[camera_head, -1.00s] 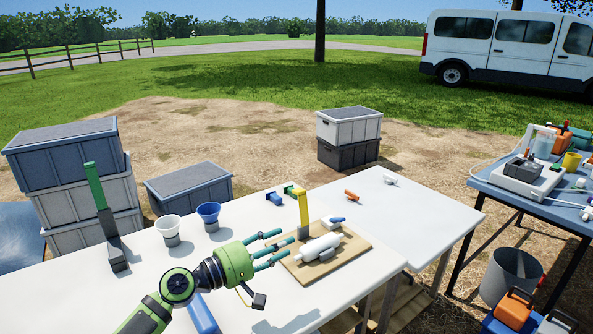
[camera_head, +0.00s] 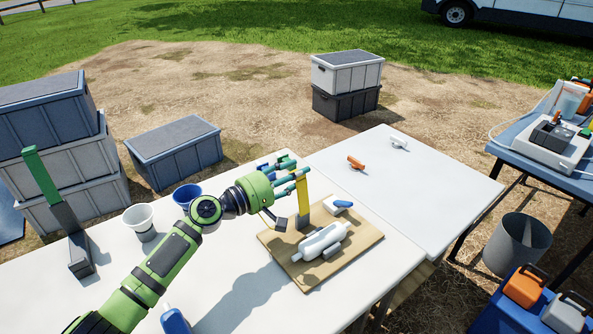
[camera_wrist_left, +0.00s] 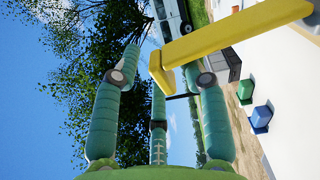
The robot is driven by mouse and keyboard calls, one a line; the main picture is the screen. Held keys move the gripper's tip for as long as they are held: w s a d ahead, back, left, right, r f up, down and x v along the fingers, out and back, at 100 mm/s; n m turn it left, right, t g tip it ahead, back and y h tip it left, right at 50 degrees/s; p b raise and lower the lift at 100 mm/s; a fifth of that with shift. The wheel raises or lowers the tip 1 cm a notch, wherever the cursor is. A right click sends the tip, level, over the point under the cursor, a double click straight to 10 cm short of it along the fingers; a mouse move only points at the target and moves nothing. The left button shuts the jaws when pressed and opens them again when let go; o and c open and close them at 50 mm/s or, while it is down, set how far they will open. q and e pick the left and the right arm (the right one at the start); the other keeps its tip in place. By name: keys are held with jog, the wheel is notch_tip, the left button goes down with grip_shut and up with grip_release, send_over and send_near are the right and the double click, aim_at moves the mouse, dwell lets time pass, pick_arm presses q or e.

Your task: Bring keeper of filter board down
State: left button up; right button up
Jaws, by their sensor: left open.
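The filter board (camera_head: 357,247) is a tan wooden board on the white table. A white bottle-shaped filter (camera_head: 320,243) lies on it. Its yellow keeper (camera_head: 303,205) stands upright at the board's back left edge. My left gripper (camera_head: 296,174) is at the keeper's top, fingers pointing right. In the left wrist view, the yellow keeper (camera_wrist_left: 235,36) comes in from the upper right, and its bent end lies between the spread teal fingers of my left gripper (camera_wrist_left: 160,72). The fingers are open; contact is unclear. My right gripper is not in view.
A green lever on a grey base (camera_head: 43,178) stands at the table's left. A white cup (camera_head: 139,218) and a blue cup (camera_head: 186,194) stand behind my arm. The right tabletop (camera_head: 430,180) is mostly clear.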

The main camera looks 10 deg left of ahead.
pick_arm(q)
jog(key=shift+w+d, duration=0.25)
jog(key=shift+w, duration=0.1)
grip_shut()
jog(key=shift+s+d, duration=0.1)
jog(key=shift+s+d+r+m, duration=0.25)
jog(key=shift+s+d+m, duration=0.7)
jog(key=shift+m, duration=0.55)
jog(key=shift+s+d+f+m+b, duration=0.1)
jog(key=shift+s+d+m+b, duration=0.05)
jog(key=shift+s+d+m, duration=0.7)
jog(key=shift+s+d+f+m+b, duration=0.15)
jog(key=shift+s+d+m, duration=0.4)
jog(key=shift+m, duration=0.6)
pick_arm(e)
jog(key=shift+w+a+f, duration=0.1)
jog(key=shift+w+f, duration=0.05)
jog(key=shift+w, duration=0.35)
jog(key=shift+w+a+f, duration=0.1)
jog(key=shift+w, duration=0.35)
pick_arm(q)
grip_release()
